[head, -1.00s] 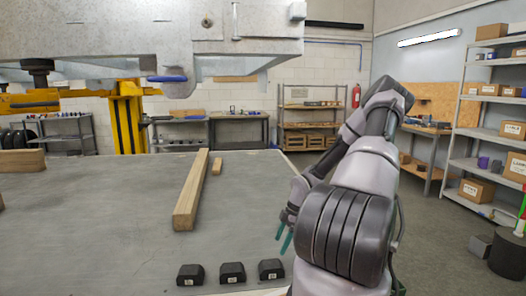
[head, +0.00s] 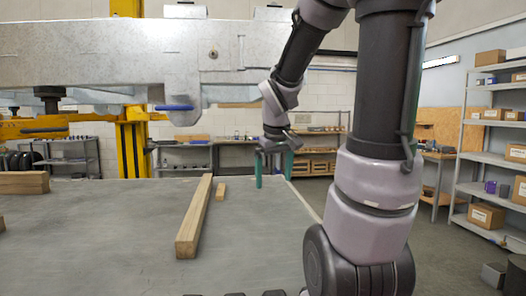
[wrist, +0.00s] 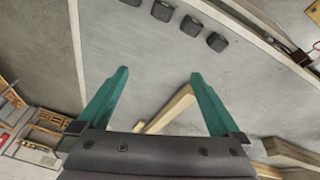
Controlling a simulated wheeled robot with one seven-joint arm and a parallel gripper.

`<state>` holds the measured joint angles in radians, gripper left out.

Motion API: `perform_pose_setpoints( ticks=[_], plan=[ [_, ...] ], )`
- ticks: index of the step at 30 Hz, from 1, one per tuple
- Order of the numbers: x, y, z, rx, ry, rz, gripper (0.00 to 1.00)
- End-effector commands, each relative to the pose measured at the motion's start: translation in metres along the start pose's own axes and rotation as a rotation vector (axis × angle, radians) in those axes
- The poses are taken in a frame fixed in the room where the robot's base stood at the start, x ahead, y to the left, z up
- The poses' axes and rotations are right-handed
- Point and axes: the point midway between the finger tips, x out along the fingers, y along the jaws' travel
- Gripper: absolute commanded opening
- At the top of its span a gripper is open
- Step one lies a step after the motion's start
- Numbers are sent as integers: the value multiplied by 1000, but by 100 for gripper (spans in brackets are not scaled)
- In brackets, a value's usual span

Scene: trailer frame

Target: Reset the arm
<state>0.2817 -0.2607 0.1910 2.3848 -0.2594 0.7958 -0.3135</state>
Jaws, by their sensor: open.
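My gripper (head: 273,170) hangs above the far right part of the grey table (head: 110,225), with its green fingers pointing down. In the wrist view my gripper (wrist: 159,75) has its two fingers wide apart with nothing held between them. My arm rises at the right of the head view, bends over at the top and comes down to the gripper.
A long wooden beam (head: 194,218) and a short wooden piece (head: 221,191) lie on the table, left of my gripper. Several black blocks (wrist: 191,26) sit near its edge. A metal trailer frame (head: 100,60) hangs above the left. Shelves (head: 490,150) stand right.

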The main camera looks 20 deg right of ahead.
Motion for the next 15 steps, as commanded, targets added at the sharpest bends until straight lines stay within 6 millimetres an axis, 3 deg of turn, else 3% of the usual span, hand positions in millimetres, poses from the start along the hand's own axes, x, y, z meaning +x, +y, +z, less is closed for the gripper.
perform_pose_setpoints(
  ticks=[1, 6, 10, 15],
  plan=[
    [-24, -11, 6, 62, 54, -20, 100],
    [-80, -42, 32, 281, 174, -146, 100],
    [-107, -58, 50, 395, 225, -249, 100],
    [-122, -67, 61, 463, 248, -322, 100]
  ],
)
